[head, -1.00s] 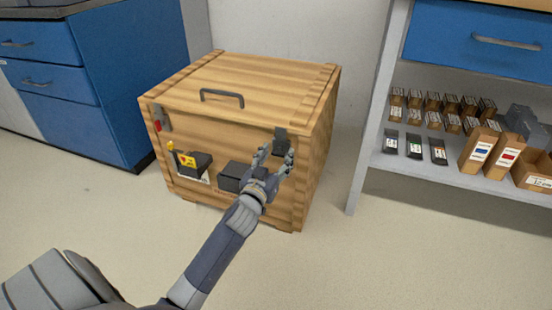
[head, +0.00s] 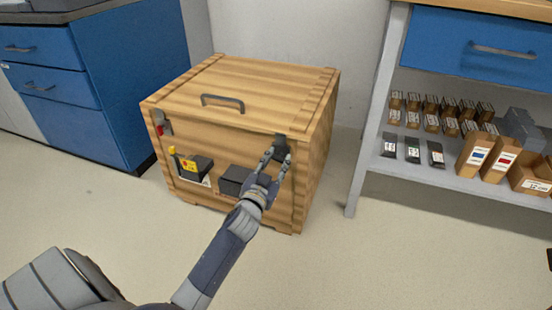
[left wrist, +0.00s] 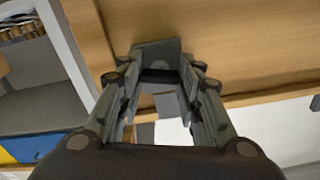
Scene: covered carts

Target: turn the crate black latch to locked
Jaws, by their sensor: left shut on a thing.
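The wooden crate (head: 192,90) stands on the floor with its lid down. The black latch (head: 281,141) is a dark piece at the upper right of the crate's front; in the left wrist view its dark plate (left wrist: 157,52) shows between and beyond the fingers. My left gripper (head: 276,157) is at this latch, its fingers on either side of the latch's lower part and shut on it. The left wrist view shows the gripper (left wrist: 158,84) from behind, with the fingers partly hiding the latch. My right gripper is not in view.
Another latch with a red part (head: 161,127) is at the crate's upper left. A black box with a yellow lever (head: 197,168) and a dark box (head: 233,179) are on the front. A blue cabinet (head: 120,80) stands left; a shelf (head: 440,181) holds small boxes right. Open floor lies in front.

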